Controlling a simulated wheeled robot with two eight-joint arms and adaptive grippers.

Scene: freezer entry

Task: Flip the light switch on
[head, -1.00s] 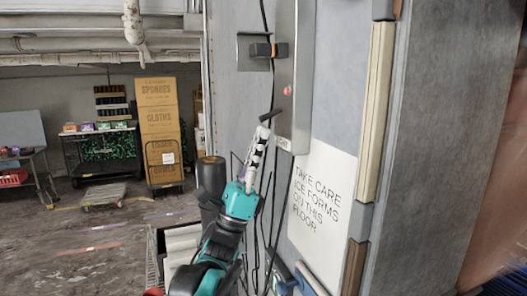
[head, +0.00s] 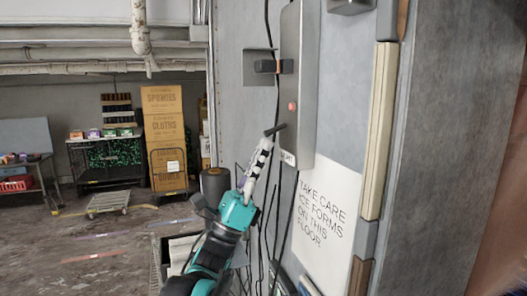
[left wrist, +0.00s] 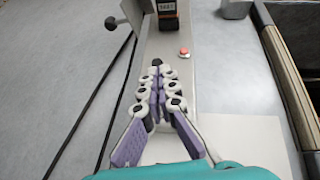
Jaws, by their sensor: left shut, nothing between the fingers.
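A tall grey metal switch panel (head: 293,60) is fixed to the wall, with a red button (head: 292,105) on its face. A small label plate (head: 288,158), partly legible, sits at its lower end. A dark bar (head: 276,129), seemingly the switch lever, crosses just above the plate. My left gripper (head: 269,140) is shut and empty, its tips at this bar; contact cannot be told. In the left wrist view the shut fingers (left wrist: 157,68) lie over the panel (left wrist: 205,85), left of and slightly below the red button (left wrist: 184,52). My right gripper is not in view.
A warning sign (head: 322,215) hangs right of the panel. A cream door-edge strip (head: 379,130) stands farther right. Black cables run down the wall beside the panel. A black handle on a bracket (head: 264,66) is above. Stacked boxes (head: 165,125) and a flat cart (head: 108,200) stand far left.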

